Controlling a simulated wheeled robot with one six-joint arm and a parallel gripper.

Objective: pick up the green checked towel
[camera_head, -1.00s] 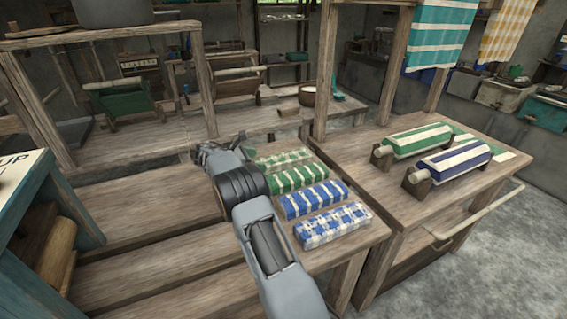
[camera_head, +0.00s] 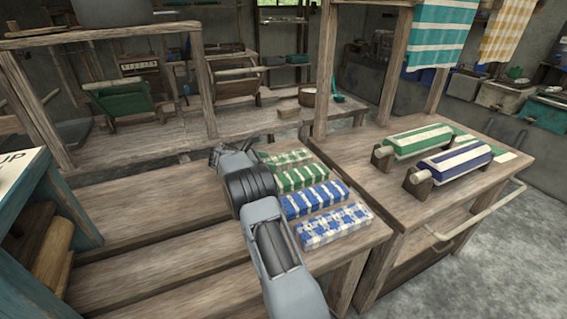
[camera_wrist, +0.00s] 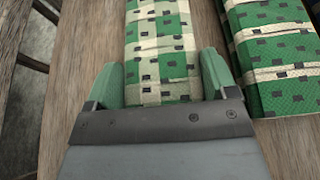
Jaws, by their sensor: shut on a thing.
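The green checked towel (camera_head: 290,157), green and cream with small dark patches, lies folded at the far end of a row on the wooden bench. It runs up the middle of the wrist view (camera_wrist: 160,40). My gripper (camera_wrist: 162,80) is shut on it, with one green finger along each side. In the head view my arm hides the gripper's fingertips and the near part of this towel. The towel appears to rest on the bench; I cannot tell whether it is lifted.
A green striped towel (camera_head: 303,177) lies close beside, also at right in the wrist view (camera_wrist: 268,45). A blue striped towel (camera_head: 317,199) and a blue checked towel (camera_head: 335,226) follow. Two cloth rolls lie on the right table (camera_head: 455,190). An upright post (camera_head: 324,70) stands behind.

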